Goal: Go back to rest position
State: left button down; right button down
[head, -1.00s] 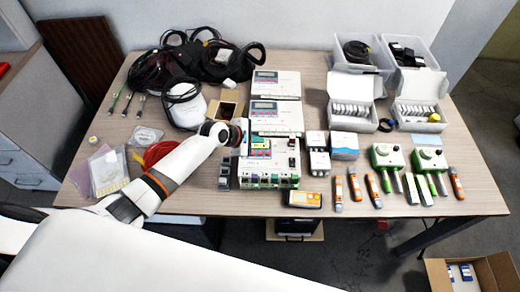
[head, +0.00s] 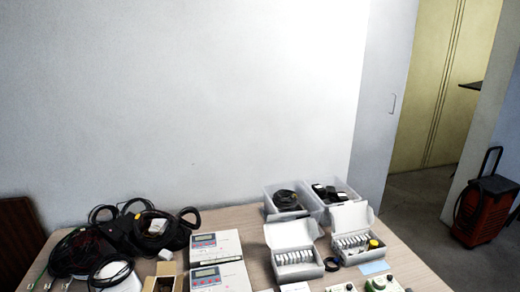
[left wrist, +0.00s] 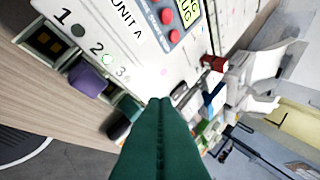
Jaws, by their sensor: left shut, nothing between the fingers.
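My left gripper (left wrist: 160,104) shows in the left wrist view as two dark green fingers pressed together, with nothing between them. Its tips are in front of a white device marked UNIT A (left wrist: 120,45), which has red buttons, a green display and numbered ports 1, 2 and 3. A purple block (left wrist: 90,81) sits by the ports. I cannot tell whether the fingers touch the device. Neither of my arms shows in the head view now, and my right gripper is out of sight.
The wooden table (head: 242,215) carries black cables (head: 155,232), white panel devices (head: 217,277), open white boxes (head: 293,257) and clear bins (head: 284,200). Behind it is a bare wall (head: 190,90). A red wheeled case (head: 485,211) stands on the floor at right.

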pick_arm(q)
jog(key=s+a+r+m+g+y, duration=0.1)
jog(key=s+a+r+m+y, duration=0.15)
jog(key=s+m, duration=0.4)
jog(key=s+a+r+m+y, duration=0.1)
jog(key=s+a+r+m, duration=0.2)
jog(key=s, duration=0.7)
jog(key=s+a+r+m+g+y, duration=0.1)
jog(key=s+r+m+y, duration=0.15)
jog(key=s+m, duration=0.45)
jog(key=s+f+n+g+b, duration=0.1)
jog(key=s+f+g+b, duration=0.2)
jog(key=f, duration=2.8)
jog(key=s+a+f+b, duration=0.2)
jog(key=s+a+f, duration=0.1)
jog(key=s+f, duration=1.2)
jog(key=shift+s+f, duration=0.15)
jog(key=shift+s, duration=0.3)
